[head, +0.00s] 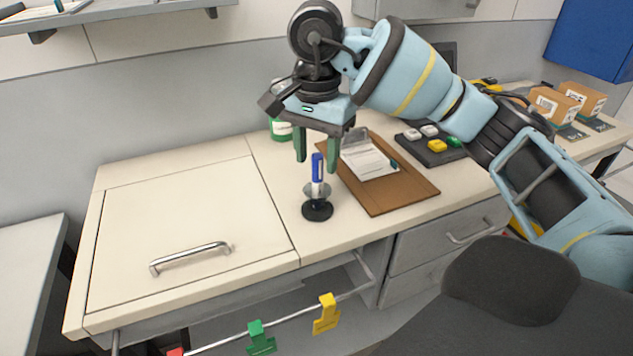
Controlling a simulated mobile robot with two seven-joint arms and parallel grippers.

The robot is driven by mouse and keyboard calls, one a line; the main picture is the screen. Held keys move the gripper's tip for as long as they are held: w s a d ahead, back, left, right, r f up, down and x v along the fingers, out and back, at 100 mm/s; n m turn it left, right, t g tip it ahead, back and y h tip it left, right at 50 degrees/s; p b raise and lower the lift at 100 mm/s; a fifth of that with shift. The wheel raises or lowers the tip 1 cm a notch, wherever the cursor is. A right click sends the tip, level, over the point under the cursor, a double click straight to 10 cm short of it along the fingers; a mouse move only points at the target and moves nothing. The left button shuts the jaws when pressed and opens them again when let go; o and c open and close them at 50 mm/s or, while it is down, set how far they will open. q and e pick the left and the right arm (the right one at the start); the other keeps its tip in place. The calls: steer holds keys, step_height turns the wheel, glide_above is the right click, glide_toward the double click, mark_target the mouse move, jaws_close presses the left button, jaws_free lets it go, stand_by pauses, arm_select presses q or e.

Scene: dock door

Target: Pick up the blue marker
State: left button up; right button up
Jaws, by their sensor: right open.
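The blue marker (317,168) stands upright in a small holder (317,209) with a round black base and a greyish cup, on the light counter. The marker has a white band on its blue body. My right gripper (316,166) points down above the holder with its two green fingers apart. In the picture the fingers lie on either side of the marker's upper part. I cannot tell whether they touch it or how they line up in depth. My left gripper does not show.
A brown clipboard (405,195) with white paper lies right of the holder. A dark tray (412,147) with coloured blocks is behind it. A green-and-white container (281,129) stands behind the gripper. A panel with a metal handle (190,256) fills the left counter, clear on top.

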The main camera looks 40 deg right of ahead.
mark_target(317, 171)
step_height(317, 171, down, 4)
steer(key=shift+d+f, duration=0.1)
steer(key=shift+c, duration=0.2)
jaws_close()
